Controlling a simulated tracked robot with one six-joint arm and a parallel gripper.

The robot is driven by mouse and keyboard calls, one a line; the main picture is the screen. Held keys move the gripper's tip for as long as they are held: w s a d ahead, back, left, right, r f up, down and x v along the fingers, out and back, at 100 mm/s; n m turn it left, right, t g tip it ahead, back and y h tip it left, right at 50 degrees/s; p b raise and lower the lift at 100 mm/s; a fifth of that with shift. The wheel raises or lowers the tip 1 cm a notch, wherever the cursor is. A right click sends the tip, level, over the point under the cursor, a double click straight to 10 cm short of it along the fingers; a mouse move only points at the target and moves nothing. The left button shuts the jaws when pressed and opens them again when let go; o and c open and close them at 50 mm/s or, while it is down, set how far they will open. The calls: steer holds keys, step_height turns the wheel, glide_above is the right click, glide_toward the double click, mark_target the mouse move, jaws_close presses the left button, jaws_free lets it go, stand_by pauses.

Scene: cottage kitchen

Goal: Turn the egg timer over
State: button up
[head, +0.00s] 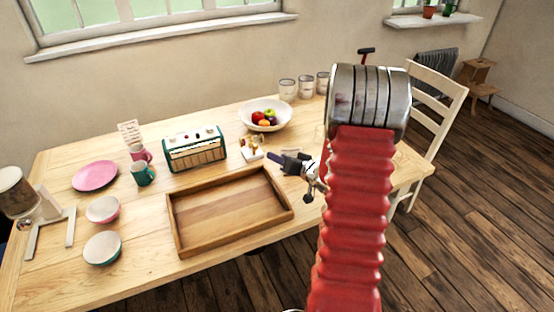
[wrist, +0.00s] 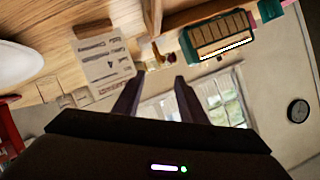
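A small amber-and-wood object (head: 250,143), which looks like the egg timer, stands on the table just right of the radio. It is too small to tell which way up it is. In the upside-down wrist view, a small amber-brown item (wrist: 163,58) that may be the same thing shows beyond the fingertips. My gripper (head: 278,158) is close to it on the right, above the table behind the tray. In the wrist view its two dark fingers (wrist: 156,90) are apart with nothing between them.
A wooden tray (head: 178,223) lies in front, with a green radio (head: 196,149) behind it. A green mug (head: 143,173), a pink plate (head: 95,176) and two bowls are at left.

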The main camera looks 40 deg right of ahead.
steer(key=shift+s, duration=0.1)
steer(key=s+a+r+n+g+h, duration=0.1)
steer(key=s+a+r+g+h, duration=0.1)
steer(key=a+r, duration=0.5)
steer(key=s+a+r+n+g+h, duration=0.15)
steer(key=a+r, duration=0.25)
steer(key=r, duration=0.5)
steer(key=s+a+r+n+g+y, duration=0.3)
steer(key=s+a+n+g, duration=0.1)
steer(key=s+a, duration=1.8)
steer(key=shift+s+a+g+y, duration=0.15)
steer(key=shift+s+g+y, duration=0.3)
steer(key=shift+s, duration=0.45)
steer(key=shift+c, duration=0.2)
